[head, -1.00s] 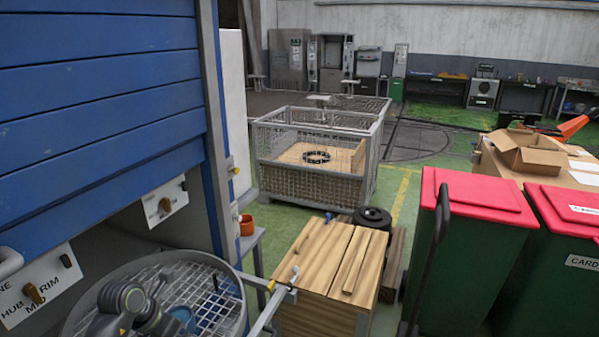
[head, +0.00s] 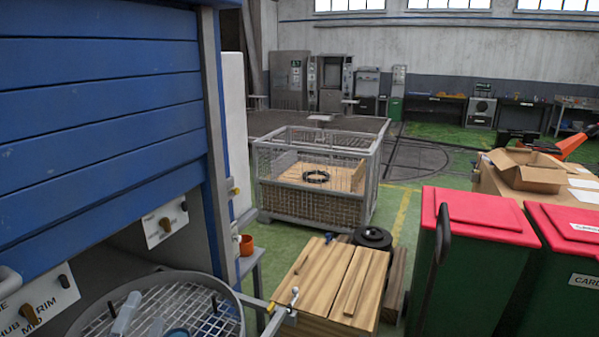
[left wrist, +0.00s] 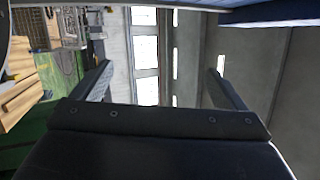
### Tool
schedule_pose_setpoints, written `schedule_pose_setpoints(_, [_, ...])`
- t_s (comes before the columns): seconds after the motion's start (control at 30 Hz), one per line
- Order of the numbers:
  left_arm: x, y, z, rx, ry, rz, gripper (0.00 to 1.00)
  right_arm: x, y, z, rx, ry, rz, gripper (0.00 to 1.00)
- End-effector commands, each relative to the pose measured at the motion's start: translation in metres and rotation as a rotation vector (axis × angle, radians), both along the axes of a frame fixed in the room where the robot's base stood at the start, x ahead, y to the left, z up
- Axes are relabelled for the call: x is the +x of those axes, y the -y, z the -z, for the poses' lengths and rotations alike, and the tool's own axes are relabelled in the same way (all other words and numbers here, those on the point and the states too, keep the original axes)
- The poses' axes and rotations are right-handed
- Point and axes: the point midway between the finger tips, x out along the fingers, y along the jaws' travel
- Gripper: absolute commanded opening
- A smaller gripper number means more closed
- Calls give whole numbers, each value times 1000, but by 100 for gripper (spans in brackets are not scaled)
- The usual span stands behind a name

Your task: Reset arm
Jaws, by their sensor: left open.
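My left gripper (left wrist: 159,72) shows in the left wrist view, its two dark fingers wide apart with nothing between them. Beyond the fingers are a grey wall and bright windows, so it points across the hall at a tilt. In the head view I cannot make out my left gripper or arm. My right gripper is in neither view. A round wire-mesh basket (head: 232,299) stands at the lower left of the head view, with a greyish piece (head: 125,313) and a blue round piece (head: 177,332) in it.
A blue slatted cabinet (head: 100,110) with knob panels rises close at left. A wooden crate (head: 335,275) stands at bottom centre, red-lidded green bins (head: 480,215) at right. A mesh cage (head: 315,205) stands farther back. Green floor lies open between cage and bins.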

Motion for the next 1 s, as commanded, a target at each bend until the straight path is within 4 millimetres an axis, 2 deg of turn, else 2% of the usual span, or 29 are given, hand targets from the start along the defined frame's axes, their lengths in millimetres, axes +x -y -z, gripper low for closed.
schedule_pose_setpoints(0.1, [-21, -36, 16, -251, -73, -136, 93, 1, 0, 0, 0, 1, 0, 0])
schedule_pose_setpoints(0.2, [-41, -62, 38, -457, -155, -250, 93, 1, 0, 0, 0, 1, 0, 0])
schedule_pose_setpoints(0.3, [-65, -81, 67, -654, -258, -362, 93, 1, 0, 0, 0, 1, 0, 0])
schedule_pose_setpoints(0.43, [-103, -92, 111, -892, -422, -504, 93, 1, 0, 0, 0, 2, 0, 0])
schedule_pose_setpoints(0.57, [-148, -86, 154, -1100, -615, -636, 93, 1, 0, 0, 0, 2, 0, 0])
schedule_pose_setpoints(0.7, [-194, -68, 186, -1263, -818, -747, 93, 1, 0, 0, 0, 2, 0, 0])
schedule_pose_setpoints(0.8, [-223, -52, 201, -1343, -947, -807, 93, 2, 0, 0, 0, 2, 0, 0])
schedule_pose_setpoints(1.0, [-277, -20, 216, -1451, -1188, -902, 93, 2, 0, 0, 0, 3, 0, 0])
